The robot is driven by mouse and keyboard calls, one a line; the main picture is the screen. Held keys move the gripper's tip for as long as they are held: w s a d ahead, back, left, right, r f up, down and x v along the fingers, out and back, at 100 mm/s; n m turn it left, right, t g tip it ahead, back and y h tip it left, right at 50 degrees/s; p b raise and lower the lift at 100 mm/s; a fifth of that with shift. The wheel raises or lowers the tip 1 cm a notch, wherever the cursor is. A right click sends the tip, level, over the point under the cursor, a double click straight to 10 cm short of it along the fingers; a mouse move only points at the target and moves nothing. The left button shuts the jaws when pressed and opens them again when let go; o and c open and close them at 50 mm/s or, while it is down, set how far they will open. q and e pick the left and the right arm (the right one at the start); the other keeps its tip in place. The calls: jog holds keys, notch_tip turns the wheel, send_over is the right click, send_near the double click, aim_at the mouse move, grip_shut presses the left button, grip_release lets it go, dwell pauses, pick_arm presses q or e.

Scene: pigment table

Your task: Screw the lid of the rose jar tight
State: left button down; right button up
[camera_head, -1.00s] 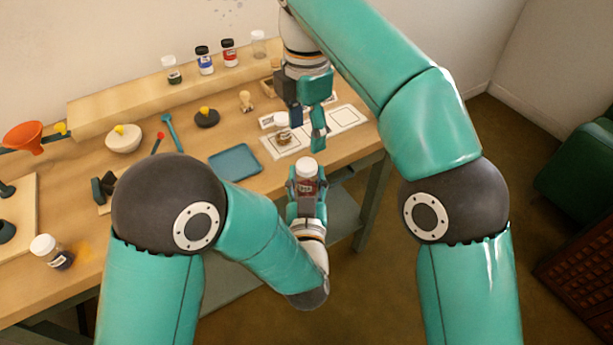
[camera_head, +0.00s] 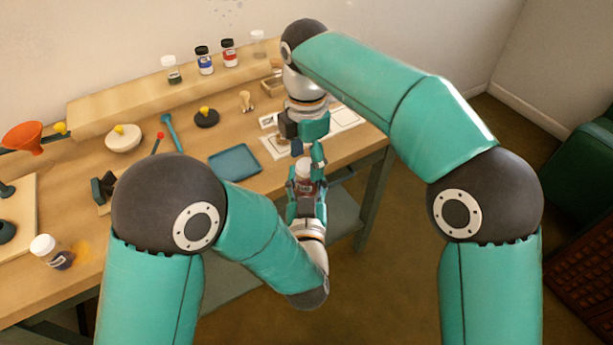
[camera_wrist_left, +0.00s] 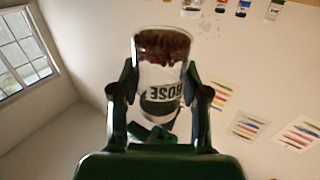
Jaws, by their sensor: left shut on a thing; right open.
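The rose jar (camera_head: 305,185), a clear jar with dark red pigment, is held in front of the table's edge by my left gripper (camera_head: 306,192), shut around its body. In the left wrist view the jar (camera_wrist_left: 161,75) appears upside down with its ROSE label showing. Its white lid (camera_head: 303,166) is on top, partly hidden by my right gripper (camera_head: 309,153). The right gripper is open and points down, its fingertips around or just above the lid. I cannot tell whether it touches the lid, nor how tight the lid sits.
The workbench (camera_head: 190,225) holds a blue tray (camera_head: 235,162), a white bowl (camera_head: 123,139) and an orange funnel (camera_head: 23,138). A white-lidded jar (camera_head: 50,250) stands at the front left beside orange powder. Several jars stand on the raised back shelf (camera_head: 150,102).

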jog(key=shift+f, duration=0.3)
